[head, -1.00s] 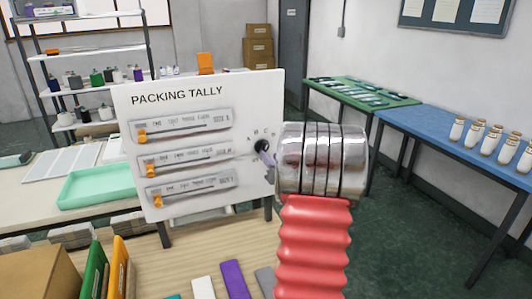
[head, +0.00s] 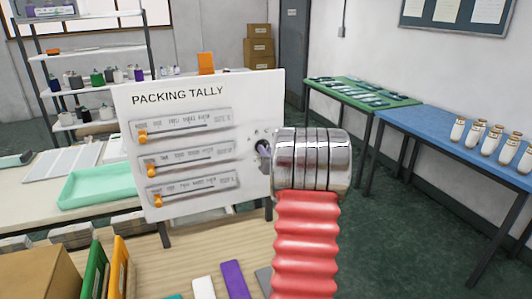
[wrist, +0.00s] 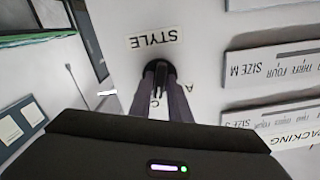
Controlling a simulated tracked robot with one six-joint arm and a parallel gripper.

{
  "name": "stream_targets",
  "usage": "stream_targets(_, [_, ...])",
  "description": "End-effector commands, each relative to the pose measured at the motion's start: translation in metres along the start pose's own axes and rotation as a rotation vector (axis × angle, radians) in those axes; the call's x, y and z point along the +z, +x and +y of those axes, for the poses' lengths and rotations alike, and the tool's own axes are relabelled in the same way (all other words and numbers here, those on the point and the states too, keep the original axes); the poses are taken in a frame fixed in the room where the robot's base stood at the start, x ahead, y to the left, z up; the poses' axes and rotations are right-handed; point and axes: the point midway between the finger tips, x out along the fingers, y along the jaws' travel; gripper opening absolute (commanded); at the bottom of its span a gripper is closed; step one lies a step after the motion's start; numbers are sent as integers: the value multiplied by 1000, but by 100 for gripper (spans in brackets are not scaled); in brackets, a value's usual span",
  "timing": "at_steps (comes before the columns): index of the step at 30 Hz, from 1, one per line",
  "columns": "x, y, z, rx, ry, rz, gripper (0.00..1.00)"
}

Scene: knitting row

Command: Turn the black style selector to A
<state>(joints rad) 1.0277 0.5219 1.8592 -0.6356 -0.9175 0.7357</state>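The black style selector (wrist: 151,68) is on the white panel below the word STYLE in the upside-down wrist view. My gripper (wrist: 163,72) has its two purple-grey fingers at the selector, one on each side of its narrow middle part. I cannot tell whether they press on it. In the head view my gripper (head: 263,150) reaches the right edge of the panel, and my wrist covers most of the selector.
The PACKING TALLY panel (head: 190,113) carries three sliders with orange knobs, left of the selector. A wooden table (head: 130,260) with folders and coloured strips lies below. A blue table (head: 420,130) with bottles stands at the right. Floor is clear between.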

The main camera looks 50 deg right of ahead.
Motion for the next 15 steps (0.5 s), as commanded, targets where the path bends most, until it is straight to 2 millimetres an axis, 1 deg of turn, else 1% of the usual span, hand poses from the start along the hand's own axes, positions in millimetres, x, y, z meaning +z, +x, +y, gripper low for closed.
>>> stream_targets(1, [0,0,0,0,0,0,13])
stream_targets(6, [0,0,0,0,0,0,1])
stream_targets(7, [0,0,0,0,0,0,0])
stream_targets(15, [0,0,0,0,-3,0,0])
